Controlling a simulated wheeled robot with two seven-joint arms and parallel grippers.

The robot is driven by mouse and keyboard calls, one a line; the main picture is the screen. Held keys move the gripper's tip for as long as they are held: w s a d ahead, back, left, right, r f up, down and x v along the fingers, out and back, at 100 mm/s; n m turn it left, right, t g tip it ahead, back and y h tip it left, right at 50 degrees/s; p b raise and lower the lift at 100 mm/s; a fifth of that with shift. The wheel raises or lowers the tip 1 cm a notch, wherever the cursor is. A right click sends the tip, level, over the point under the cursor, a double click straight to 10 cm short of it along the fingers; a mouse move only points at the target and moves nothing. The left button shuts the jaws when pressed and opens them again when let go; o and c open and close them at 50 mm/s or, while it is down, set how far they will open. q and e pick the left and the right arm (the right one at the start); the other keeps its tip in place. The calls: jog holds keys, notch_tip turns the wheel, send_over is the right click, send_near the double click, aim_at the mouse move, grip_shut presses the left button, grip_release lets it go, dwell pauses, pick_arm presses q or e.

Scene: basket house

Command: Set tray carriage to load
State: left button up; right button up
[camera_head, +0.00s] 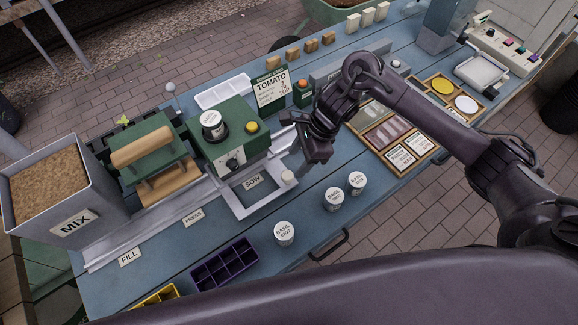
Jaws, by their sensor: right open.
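The tray carriage (238,205) is a pale grey open frame on the long rail (105,255). It stands by the SOW label (253,182), in front of the green sowing machine (232,140). A pale round knob (288,177) rises at its right side. Further left along the rail are the PRESS label (193,216) and the FILL label (130,257). My right gripper (293,143) is open and empty, above and behind the knob, apart from it in the picture. My left gripper is not in view.
The MIX hopper (73,221) and the green press with a wooden roller (143,147) stand at the left. Several white BASIL jars (285,233) and a purple cell tray (224,264) sit at the front edge. Seed packets and wooden trays (402,157) lie at the right.

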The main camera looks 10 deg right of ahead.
aim_at(287, 175)
jog(key=p+x, duration=0.1)
jog(key=x, duration=0.4)
jog(key=shift+a+f, duration=0.1)
jog(key=shift+a, duration=0.05)
jog(key=shift+a+f, duration=0.1)
jog(key=shift+f, duration=0.4)
grip_shut()
